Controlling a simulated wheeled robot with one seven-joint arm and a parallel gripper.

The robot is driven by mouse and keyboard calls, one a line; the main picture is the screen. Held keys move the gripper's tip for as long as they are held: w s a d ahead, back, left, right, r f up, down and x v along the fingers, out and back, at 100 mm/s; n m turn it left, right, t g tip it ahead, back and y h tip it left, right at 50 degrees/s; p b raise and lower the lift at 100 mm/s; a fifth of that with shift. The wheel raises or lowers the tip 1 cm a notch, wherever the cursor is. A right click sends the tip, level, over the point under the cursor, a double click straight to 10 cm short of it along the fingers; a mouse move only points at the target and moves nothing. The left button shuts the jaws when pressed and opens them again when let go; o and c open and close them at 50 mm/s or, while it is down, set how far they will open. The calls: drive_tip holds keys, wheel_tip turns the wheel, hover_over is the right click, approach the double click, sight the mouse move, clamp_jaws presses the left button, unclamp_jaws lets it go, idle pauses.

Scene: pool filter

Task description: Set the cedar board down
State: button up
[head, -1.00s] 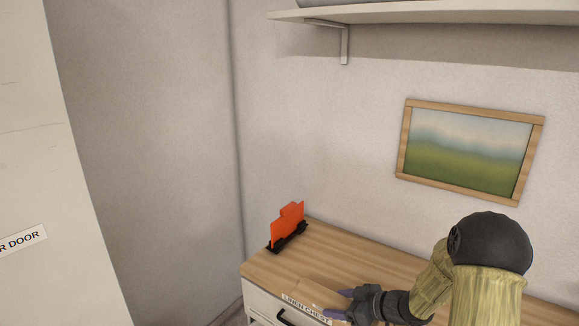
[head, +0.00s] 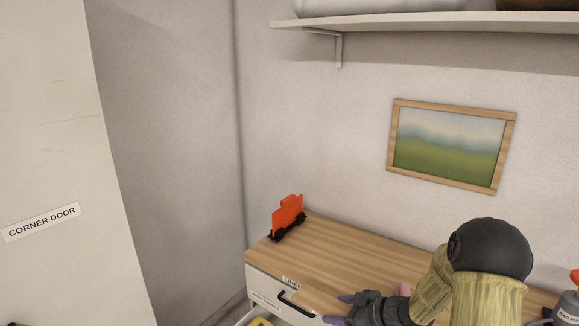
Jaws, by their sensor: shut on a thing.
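A light-brown wooden board (head: 311,300), which looks like the cedar board, juts left from my gripper (head: 338,309) at the bottom of the head view. My gripper, with purple fingertips, is shut on its right end. The board is in front of the near edge of the wooden-topped linen chest (head: 345,250) and covers part of its label. I cannot tell whether the board touches the chest. My arm hides the right part of the chest top.
An orange piece in a black stand (head: 287,218) is at the chest's far left corner. A dark handle (head: 293,301) and a yellow item (head: 261,322) show below. A grey bottle (head: 566,311) stands at right. A wall shelf (head: 440,24) is above. The chest top's middle is clear.

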sight(335, 312)
drive_tip(key=shift+s+a, duration=0.1)
drive_tip(key=shift+a, duration=0.1)
drive_tip(key=shift+w+a+f+m, duration=0.25)
drive_tip(key=shift+w+a+m, duration=0.05)
drive_tip(key=shift+w+a, duration=0.05)
drive_tip(key=shift+w+a+f+m+t+h, duration=0.1)
drive_tip(key=shift+a+f+m+t+h, duration=0.2)
drive_tip(key=shift+a+t+h, duration=0.15)
drive_tip(key=shift+w+a+f+m+t+h, duration=0.2)
drive_tip(key=shift+a+f+m+t+h, duration=0.05)
drive_tip(key=shift+a+f+m+t, duration=0.15)
drive_tip(key=shift+w+a+f+m+t+h, duration=0.15)
drive_tip(key=shift+f+m+t+h, duration=0.2)
drive_tip(key=shift+f+m, duration=0.2)
drive_tip(key=shift+w+a+f+m+t+h, duration=0.1)
drive_tip(key=shift+a+f+m+t+h, duration=0.1)
drive_tip(key=shift+f+m+h, duration=0.25)
drive_tip(key=s+d+f+m+t+h, duration=0.1)
drive_tip(key=s+d+f+m+h, duration=0.1)
drive_tip(key=f, duration=0.3)
drive_tip(key=s+d+f+m+t+h, duration=0.1)
drive_tip(key=s+d+f+m+h, duration=0.2)
drive_tip(key=f+m+h, duration=0.1)
drive_tip(key=shift+d+f+m+h+p, duration=0.3)
drive_tip(key=shift+f+m+h+p, duration=0.15)
drive_tip(key=shift+f, duration=0.15)
